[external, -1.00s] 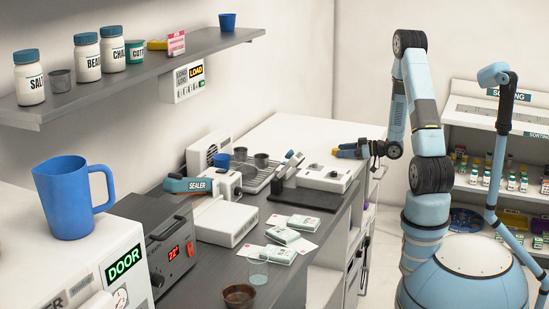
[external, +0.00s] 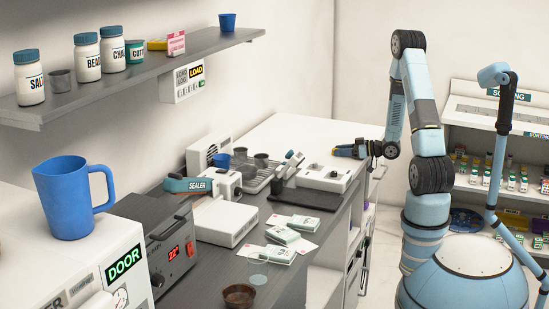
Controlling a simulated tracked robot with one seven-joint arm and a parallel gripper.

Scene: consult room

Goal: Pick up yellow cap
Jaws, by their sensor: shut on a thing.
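My gripper (external: 344,151) is at the end of the arm, above the right part of the white counter and beside the white box with knobs. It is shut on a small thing. A small spot of yellow shows at its fingertips, which fits the yellow cap (external: 335,152), but it is too small to make out its shape. The fingers hide part of it.
A white box with knobs (external: 327,177) stands below my gripper. A dark pad (external: 306,200), small packets (external: 283,235), a sealer (external: 190,185) and a brown bowl (external: 239,296) are on the worktop. The white counter behind my gripper is clear.

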